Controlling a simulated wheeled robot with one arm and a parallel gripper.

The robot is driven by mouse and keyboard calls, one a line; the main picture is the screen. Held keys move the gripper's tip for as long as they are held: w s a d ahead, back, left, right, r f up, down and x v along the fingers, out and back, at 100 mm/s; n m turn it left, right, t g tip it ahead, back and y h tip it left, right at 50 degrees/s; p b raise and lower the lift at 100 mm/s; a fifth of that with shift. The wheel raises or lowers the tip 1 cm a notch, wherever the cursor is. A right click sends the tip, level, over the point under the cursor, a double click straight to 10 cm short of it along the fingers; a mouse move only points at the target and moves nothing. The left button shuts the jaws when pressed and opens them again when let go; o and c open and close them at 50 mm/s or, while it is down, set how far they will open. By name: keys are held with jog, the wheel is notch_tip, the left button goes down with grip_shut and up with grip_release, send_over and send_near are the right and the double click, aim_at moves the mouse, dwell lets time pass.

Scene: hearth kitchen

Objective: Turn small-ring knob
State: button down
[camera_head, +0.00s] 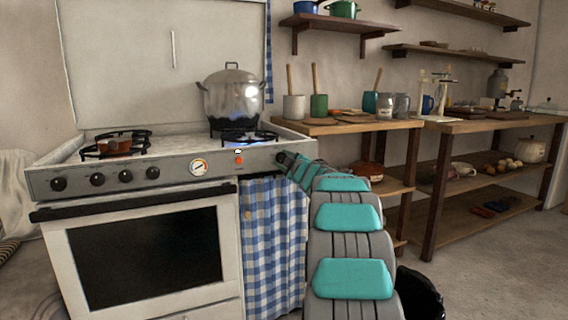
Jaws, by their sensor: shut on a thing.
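The white stove stands at left with a grey front panel (220,172). My gripper (284,160) is at the right end of this panel and shut. It reaches in from the lower right, and its arm covers that corner of the stove. The small-ring knob is not clearly visible; the gripper hides what it holds there, and the knob's angle cannot be told. Several black knobs (125,176) sit uncovered on the left part of the panel. A round gauge (198,167) and a small orange light (239,160) sit between them and my gripper.
A steel pot (232,95) stands on the right back burner, with blue flame (240,138) showing below and in front. Small brown pots (120,144) stand on the left burner. A checked curtain (272,225) hangs under the panel. A wooden table (345,127) stands to the right.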

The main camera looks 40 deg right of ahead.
jog(key=shift+f+n, duration=0.1)
jog(key=shift+n, duration=0.9)
jog(key=shift+c, duration=1.8)
grip_release()
jog(key=b+v, duration=0.1)
jog(key=v, duration=0.6)
jog(key=shift+s, duration=0.4)
jog(key=shift+a, duration=0.1)
